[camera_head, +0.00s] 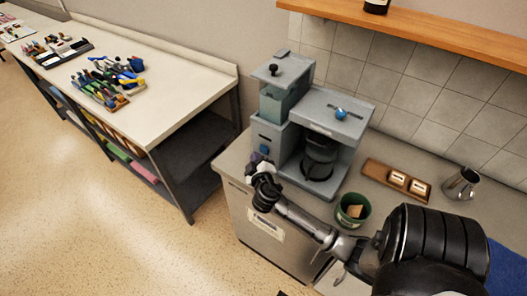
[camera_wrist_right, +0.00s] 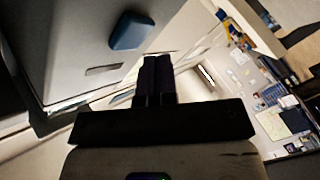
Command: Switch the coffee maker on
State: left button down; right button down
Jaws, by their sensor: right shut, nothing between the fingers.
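The grey coffee maker (camera_head: 345,128) stands on the counter, with a dark carafe (camera_head: 318,160) in its bay. A blue switch (camera_head: 264,151) sits low on its left front face. The switch also shows large in the right wrist view (camera_wrist_right: 131,30), above a narrow slot. My right gripper (camera_head: 257,160) is just in front of and below the switch. Its fingers (camera_wrist_right: 158,70) are shut and empty, and their tips appear beside and below the switch. I cannot tell whether they touch the machine. My left gripper is not in view.
A green pot (camera_head: 353,209), a wooden tray (camera_head: 379,170) with small blocks and a metal jug (camera_head: 461,184) stand right of the machine. A wooden shelf (camera_head: 430,32) runs above. A long workbench (camera_head: 180,92) with tools is at left, with open floor before it.

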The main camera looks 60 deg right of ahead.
jog(key=shift+d, duration=0.1)
dwell(0.6)
jog(key=shift+s+d, duration=0.1)
jog(key=shift+d, duration=0.25)
jog(key=shift+d, duration=0.45)
dwell(0.8)
jog(key=shift+a, duration=0.9)
jog(key=w+a+b, duration=0.1)
jog(key=a, duration=0.5)
dwell(0.4)
